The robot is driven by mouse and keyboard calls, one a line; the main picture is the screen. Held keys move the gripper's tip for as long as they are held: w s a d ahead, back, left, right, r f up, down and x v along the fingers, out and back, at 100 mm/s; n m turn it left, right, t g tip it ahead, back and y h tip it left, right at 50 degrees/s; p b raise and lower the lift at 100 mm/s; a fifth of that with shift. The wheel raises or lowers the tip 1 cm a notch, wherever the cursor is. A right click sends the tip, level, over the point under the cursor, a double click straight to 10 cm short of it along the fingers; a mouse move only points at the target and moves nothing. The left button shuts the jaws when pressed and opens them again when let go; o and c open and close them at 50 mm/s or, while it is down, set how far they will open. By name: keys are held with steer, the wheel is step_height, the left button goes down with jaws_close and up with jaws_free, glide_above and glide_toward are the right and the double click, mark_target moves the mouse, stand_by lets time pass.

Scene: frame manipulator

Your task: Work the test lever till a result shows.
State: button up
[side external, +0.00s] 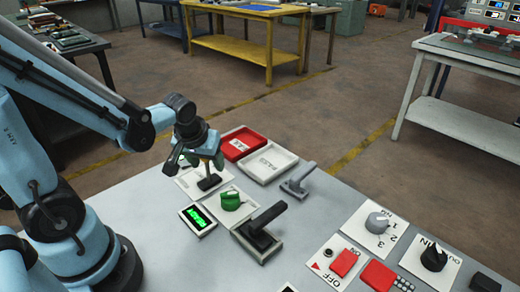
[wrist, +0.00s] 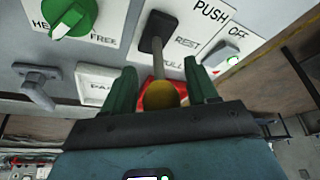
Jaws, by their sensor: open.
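The test lever (wrist: 158,46) rises from a black slot on a white plate marked PUSH, REST and PULL in the wrist view. Its olive-yellow knob (wrist: 160,95) sits between the two green fingers of my gripper (wrist: 161,70), with visible gaps at both sides. My gripper (side external: 203,158) is open, low over the lever's plate (side external: 194,186) in the side view, and hides most of the lever there. A small display (side external: 197,218) left of the green knob shows a bright green sign, too small to read. A red tray (side external: 241,143) and a white PASS tray (side external: 270,162) lie behind.
A green knob (side external: 231,200), a black-handled lever (side external: 266,225) and a grey lever (side external: 298,180) stand close by. Switches and a dial (side external: 378,223) fill the table's right side.

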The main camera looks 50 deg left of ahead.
steer(key=shift+c, duration=0.3)
jaws_close()
steer(key=w+g, duration=0.1)
steer(key=g, duration=0.1)
steer(key=shift+w+f+g, duration=0.15)
steer(key=shift+w+g, duration=0.15)
steer(key=shift+w, duration=0.05)
steer(key=shift+w+f+m+g, duration=0.15)
steer(key=shift+w+g, duration=0.25)
steer(key=shift+g, duration=0.35)
steer(key=shift+w+f+m+g, duration=0.15)
steer(key=shift+w+g, duration=0.2)
steer(key=shift+g, duration=0.4)
